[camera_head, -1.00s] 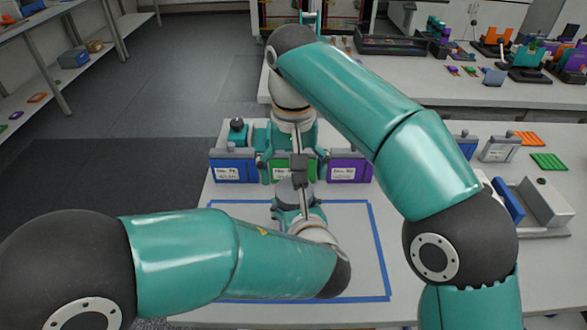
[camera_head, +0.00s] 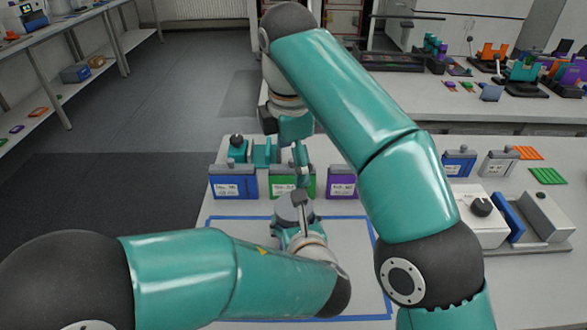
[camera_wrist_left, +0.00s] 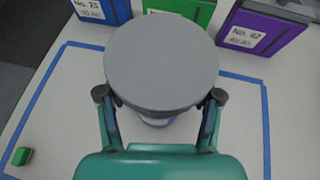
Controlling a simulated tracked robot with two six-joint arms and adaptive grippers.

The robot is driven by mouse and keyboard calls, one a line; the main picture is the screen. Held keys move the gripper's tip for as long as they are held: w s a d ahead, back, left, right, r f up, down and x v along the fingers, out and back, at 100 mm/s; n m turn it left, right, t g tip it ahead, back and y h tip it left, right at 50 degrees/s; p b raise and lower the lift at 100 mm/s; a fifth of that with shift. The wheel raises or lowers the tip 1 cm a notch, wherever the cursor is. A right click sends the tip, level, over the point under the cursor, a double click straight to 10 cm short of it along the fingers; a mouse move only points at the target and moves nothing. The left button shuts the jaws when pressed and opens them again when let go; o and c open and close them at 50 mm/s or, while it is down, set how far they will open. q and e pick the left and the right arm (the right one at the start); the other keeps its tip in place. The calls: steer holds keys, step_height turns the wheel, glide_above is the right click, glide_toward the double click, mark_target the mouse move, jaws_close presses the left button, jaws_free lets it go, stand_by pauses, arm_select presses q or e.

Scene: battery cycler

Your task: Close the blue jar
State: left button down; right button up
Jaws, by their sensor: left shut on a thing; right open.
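In the left wrist view, a round grey lid (camera_wrist_left: 162,62) covers the top of the jar. Only a pale bluish sliver of the jar (camera_wrist_left: 160,122) shows below it. I cannot tell whether the lid is fully seated. My left gripper (camera_wrist_left: 162,100) is shut, with a finger on each side of the jar below the lid. In the head view, the grey lid (camera_head: 288,207) shows inside the taped area, just beyond my left gripper (camera_head: 292,236). My right gripper (camera_head: 300,163) is open, above and behind the lid and apart from it, partly hidden by its arm.
A blue box (camera_head: 233,183), a green box (camera_head: 283,187) and a purple box (camera_head: 342,183) stand in a row behind the jar. Blue tape (camera_head: 375,250) outlines the work area. A small green block (camera_wrist_left: 21,156) lies near its left edge. White equipment (camera_head: 486,222) stands at right.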

steer(key=n, duration=0.1)
steer(key=s+n+g, duration=0.1)
steer(key=n, duration=0.1)
steer(key=f+n, duration=0.1)
steer(key=n, duration=0.1)
steer(key=shift+s+f+g, duration=0.1)
steer(key=shift+s+g, duration=0.3)
steer(key=shift+f, duration=0.15)
steer(key=shift+f, duration=3.85)
steer(key=c, duration=1)
steer(key=m, duration=0.9)
steer(key=shift+w, duration=0.1)
